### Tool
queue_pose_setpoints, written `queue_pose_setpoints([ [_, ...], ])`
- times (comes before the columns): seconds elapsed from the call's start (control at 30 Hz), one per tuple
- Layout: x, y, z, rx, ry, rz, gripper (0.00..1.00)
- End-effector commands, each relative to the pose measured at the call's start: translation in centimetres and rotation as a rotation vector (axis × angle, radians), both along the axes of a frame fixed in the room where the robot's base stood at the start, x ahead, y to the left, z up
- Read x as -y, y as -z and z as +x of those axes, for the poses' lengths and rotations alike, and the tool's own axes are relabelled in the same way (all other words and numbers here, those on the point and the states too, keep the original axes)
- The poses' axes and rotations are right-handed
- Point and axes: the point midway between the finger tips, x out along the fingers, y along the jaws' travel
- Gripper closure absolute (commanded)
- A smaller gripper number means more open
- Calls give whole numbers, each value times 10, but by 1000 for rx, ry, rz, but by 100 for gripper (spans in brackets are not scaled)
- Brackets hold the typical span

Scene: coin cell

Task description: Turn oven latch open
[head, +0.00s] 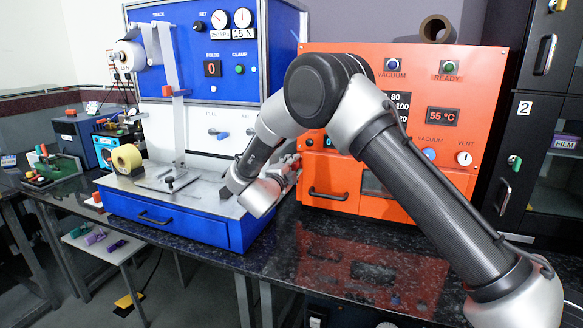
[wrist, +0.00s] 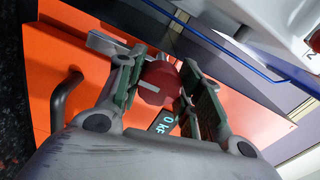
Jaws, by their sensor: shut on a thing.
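The orange oven (head: 335,180) stands on the dark counter. My gripper (head: 287,168) is at the oven's left front edge, partly hidden behind my own wrist in the head view. In the wrist view, a red faceted latch knob (wrist: 158,84) with a pale mark sits between my two fingers, which are shut on it. A short silver bar (wrist: 103,43) shows beside the far end of the left finger. The knob is hidden in the head view, and I cannot tell how far it is turned.
The oven's dark drawer handle (head: 328,194) is close to my gripper; it also shows in the wrist view (wrist: 66,92). A blue press machine (head: 215,232) stands close on the left. A black cabinet (head: 522,190) is on the right. The counter front (head: 345,270) is clear.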

Motion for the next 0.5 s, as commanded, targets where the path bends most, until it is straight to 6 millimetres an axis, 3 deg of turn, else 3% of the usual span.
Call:
queue_pose_setpoints([
  [0.4,1,-2,1,6,1,7,100],
  [0.43,1,-2,1,6,1,7,59],
  [0.5,1,-2,1,6,1,6,46],
])
